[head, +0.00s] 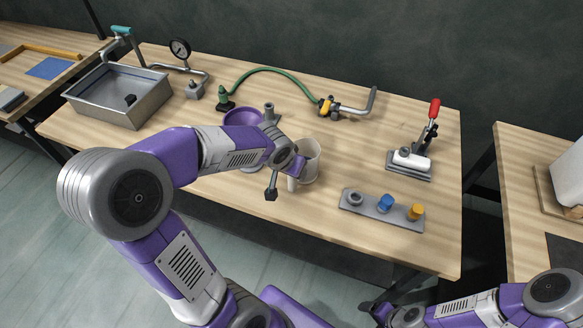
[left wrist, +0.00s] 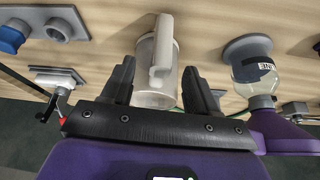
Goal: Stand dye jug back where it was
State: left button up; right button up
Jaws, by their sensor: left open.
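The dye jug, taken to be the pale cream jug (head: 311,165) with a handle, stands upright on the middle table in the head view, right of my left gripper (head: 284,178). In the left wrist view the jug (left wrist: 143,58) shows between the two spread dark fingers of my left gripper (left wrist: 158,68), its handle towards the camera. The fingers are open, with visible gaps to the jug. In the head view part of the gripper hides behind my arm. My right gripper (head: 378,311) is partly in view at the bottom right, away from the table; its jaws are unclear.
A grey plate (head: 350,207) with a grey ring, blue knob and yellow knob lies right of the jug. A purple funnel (head: 243,116) is left, behind my arm. A red-handled clamp (head: 409,176), green hose (head: 270,70) and metal sink (head: 118,96) stand further off.

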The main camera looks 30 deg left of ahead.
pick_arm(q)
jog(key=shift+s+r+p, duration=0.3)
jog(key=shift+r+p, duration=0.05)
jog(key=shift+r, duration=0.25)
jog(key=shift+r, duration=0.1)
jog(key=p+v, duration=0.2)
jog(key=v, duration=0.5)
jog(key=shift+r, duration=0.2)
jog(key=shift+s, duration=0.1)
